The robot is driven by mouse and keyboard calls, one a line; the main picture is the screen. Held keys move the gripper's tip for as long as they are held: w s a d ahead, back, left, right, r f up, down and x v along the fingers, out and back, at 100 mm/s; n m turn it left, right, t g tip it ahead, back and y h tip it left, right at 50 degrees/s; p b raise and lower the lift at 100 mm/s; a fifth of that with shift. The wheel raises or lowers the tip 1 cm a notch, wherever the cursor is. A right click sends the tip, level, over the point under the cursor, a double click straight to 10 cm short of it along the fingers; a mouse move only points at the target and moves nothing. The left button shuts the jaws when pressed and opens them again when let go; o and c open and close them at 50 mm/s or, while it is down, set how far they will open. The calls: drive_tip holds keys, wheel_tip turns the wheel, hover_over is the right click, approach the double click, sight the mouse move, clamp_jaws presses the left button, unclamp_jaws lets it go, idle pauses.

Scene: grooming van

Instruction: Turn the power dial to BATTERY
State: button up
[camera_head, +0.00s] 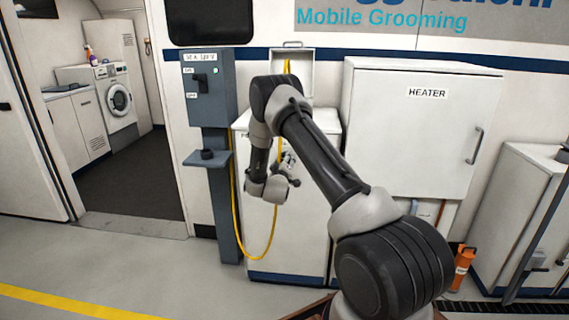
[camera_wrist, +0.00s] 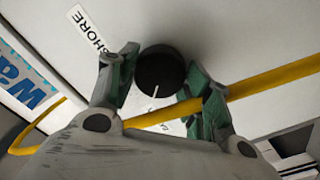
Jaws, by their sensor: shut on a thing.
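The power dial (camera_wrist: 160,72) is a round black knob with a white pointer line, seen in the wrist view. Its line points down in that picture, away from the SHORE label (camera_wrist: 88,30) at upper left. A second label (camera_wrist: 178,128) below the dial is mostly covered by my right finger and the cable. My gripper (camera_wrist: 164,66) has one green-padded finger on each side of the dial and is shut on it. In the head view my gripper (camera_head: 288,162) is at the front of the white cabinet (camera_head: 290,235), and my arm hides the dial.
A yellow cable (camera_head: 238,215) hangs in a loop before the cabinet and crosses close by my fingers in the wrist view (camera_wrist: 270,82). A grey switch box (camera_head: 208,90) on a post stands left, the heater cabinet (camera_head: 425,130) right. Floor at front left is clear.

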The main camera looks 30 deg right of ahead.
idle(0.5)
drive_tip(key=o, duration=1.1)
drive_tip(key=v, duration=1.2)
